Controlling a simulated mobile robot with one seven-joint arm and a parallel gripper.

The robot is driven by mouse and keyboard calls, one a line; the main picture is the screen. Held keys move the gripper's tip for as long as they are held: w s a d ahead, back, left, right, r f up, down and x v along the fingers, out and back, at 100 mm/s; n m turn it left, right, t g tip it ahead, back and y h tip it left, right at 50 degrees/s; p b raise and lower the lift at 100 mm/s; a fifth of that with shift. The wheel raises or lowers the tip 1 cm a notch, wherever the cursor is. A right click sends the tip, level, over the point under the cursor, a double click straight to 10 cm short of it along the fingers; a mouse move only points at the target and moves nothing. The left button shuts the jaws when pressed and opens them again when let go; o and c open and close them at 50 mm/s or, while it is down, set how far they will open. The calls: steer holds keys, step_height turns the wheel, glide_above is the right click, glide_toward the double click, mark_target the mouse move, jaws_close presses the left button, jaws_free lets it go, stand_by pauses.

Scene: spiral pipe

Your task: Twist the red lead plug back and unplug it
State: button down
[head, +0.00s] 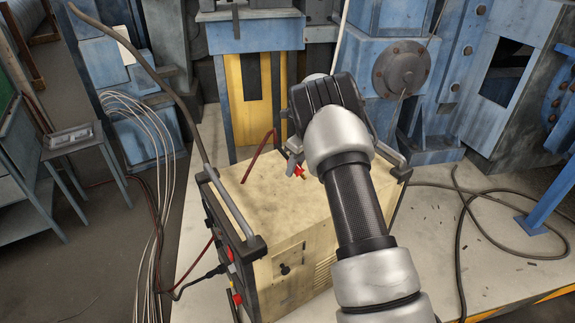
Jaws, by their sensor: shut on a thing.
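My gripper (293,166) is over the top of the cream-coloured power unit (225,195), mostly hidden by my arm. It is shut on the red lead plug (299,171), a small red piece showing at the fingertips, apart from the unit's front panel. A dark red lead (259,156) arcs over the top just left of the gripper. The front panel (222,238) faces left and is seen at a steep angle. It carries red connectors (237,299), and a dark cable plug (217,271) sits at it. Which socket the held plug belongs to cannot be told.
A metal handle bar (228,205) runs along the unit's panel edge. Loose pale cables (158,190) hang at the left. A black cable (470,205) coils on the floor at right. Blue machinery (405,70) stands close behind.

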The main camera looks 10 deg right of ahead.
steer(key=shift+w+a+f+m+t+b, duration=0.3)
steer(key=shift+w+f+m+b, duration=0.35)
steer(key=shift+f, duration=0.8)
steer(key=shift+w+a+f+m+t+b, duration=0.25)
steer(key=shift+w+a+f+m+b, duration=0.35)
steer(key=shift+f, duration=0.9)
steer(key=shift+w+a+f+m+t+b, duration=0.1)
steer(key=shift+w+f+m+t+b, duration=0.25)
steer(key=shift+f+b, duration=0.8)
steer(key=shift+f+p, duration=0.25)
steer(key=shift+p, duration=0.15)
steer(key=c, duration=1.3)
jaws_free()
steer(key=shift+c, duration=0.2)
steer(key=v, duration=1.7)
steer(key=shift+w+a+r, duration=0.15)
steer(key=shift+r, duration=0.15)
